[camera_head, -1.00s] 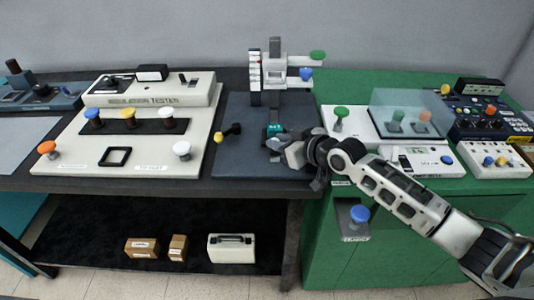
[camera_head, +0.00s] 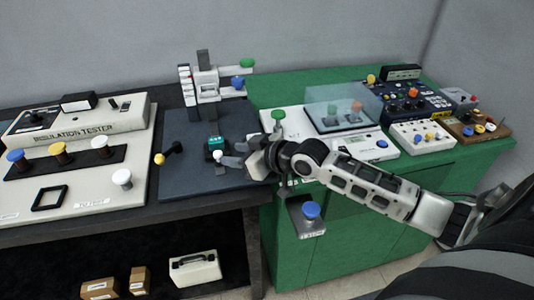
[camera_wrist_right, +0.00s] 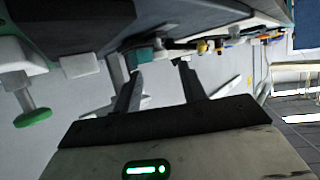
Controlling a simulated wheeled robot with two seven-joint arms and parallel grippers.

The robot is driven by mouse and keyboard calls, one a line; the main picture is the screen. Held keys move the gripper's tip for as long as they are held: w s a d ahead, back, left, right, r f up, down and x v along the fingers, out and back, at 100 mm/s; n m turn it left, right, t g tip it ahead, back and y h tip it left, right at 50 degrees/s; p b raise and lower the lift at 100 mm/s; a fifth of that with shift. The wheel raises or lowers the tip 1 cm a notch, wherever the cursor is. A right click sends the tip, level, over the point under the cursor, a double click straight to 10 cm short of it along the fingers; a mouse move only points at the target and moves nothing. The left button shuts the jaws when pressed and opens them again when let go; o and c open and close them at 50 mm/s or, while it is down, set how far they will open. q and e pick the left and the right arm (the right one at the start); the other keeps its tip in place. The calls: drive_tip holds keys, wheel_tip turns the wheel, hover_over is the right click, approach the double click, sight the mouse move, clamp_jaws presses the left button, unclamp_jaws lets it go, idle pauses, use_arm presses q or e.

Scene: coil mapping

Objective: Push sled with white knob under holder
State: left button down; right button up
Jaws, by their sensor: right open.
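The sled (camera_head: 213,144) is a small dark block with a teal top. It sits on the dark blue base plate in front of the holder (camera_head: 207,84), an upright grey and white stand with a green and a blue knob. The sled's white knob (camera_head: 218,156) is on its near side. My right gripper (camera_head: 231,153) is open, just right of the white knob; I cannot tell whether a finger touches it. In the right wrist view, the teal part (camera_wrist_right: 140,55) shows just beyond the open fingers (camera_wrist_right: 160,75). My left gripper is out of view.
A black lever with a yellow knob (camera_head: 159,159) is left of the sled. The insulation tester (camera_head: 75,125) is further left. A white panel with a green knob (camera_head: 278,114) stands right, behind my right arm. The plate's front part is clear.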

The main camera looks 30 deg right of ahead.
drive_tip(key=v, duration=1.1)
